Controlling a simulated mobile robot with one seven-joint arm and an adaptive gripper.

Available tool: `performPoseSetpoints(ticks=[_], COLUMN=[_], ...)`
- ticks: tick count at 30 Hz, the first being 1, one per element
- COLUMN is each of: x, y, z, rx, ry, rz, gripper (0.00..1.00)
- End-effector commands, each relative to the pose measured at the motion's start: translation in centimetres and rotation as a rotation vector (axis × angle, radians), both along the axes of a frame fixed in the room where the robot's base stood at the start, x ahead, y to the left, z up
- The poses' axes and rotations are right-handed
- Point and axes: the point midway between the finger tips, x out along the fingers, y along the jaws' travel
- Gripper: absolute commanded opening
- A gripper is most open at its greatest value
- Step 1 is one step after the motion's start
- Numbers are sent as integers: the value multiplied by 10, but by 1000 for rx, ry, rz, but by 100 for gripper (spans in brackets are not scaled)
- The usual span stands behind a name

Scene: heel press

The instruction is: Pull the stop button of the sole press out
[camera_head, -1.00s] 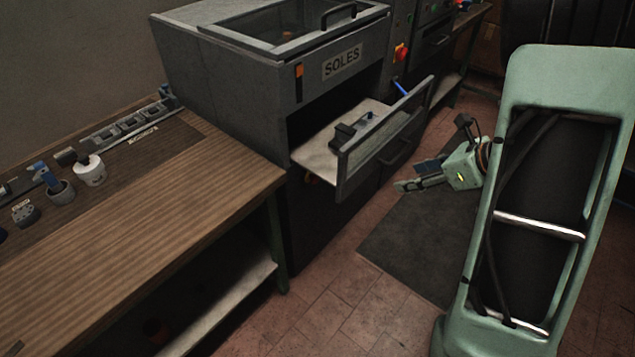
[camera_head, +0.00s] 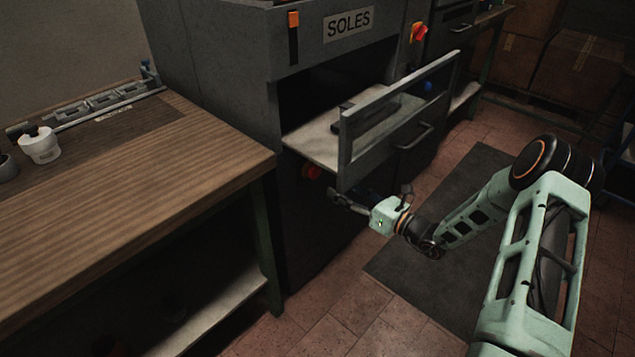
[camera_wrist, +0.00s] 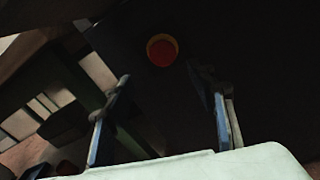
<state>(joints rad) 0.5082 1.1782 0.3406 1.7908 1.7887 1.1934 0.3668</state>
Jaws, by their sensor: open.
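The sole press (camera_head: 225,60) is a dark grey cabinet with a "SOLES" sign and a pulled-out drawer (camera_head: 400,103). Its red stop button (camera_head: 312,171) shows partly below the drawer on the cabinet front. In the wrist view the stop button (camera_wrist: 162,52) is a round red head in a yellow ring, ahead of and between my fingers. My gripper (camera_head: 343,198) is open and empty, below the drawer and to the right of the button in the head view. In the wrist view its blue-padded fingers (camera_wrist: 159,80) stand wide apart, with the button beyond their tips.
The drawer with its raised front frame overhangs close above my gripper. A wooden workbench (camera_head: 120,205) with a white cup (camera_head: 40,146) stands at left. A red-and-yellow switch (camera_head: 418,33) is higher up at right. A dark mat (camera_head: 400,270) lies on the tiled floor.

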Motion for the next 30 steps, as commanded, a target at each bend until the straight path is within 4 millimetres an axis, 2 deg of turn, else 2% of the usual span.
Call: performPoseSetpoints(ticks=[7, 15, 21, 30], x=[14, 45, 63, 72], y=[12, 52, 76, 86], z=[-2, -3, -3, -1], rx=[28, 27, 26, 26], ry=[-14, -13, -11, -11], rz=[-17, -15, -17, -18], gripper=[51, 51, 51, 51])
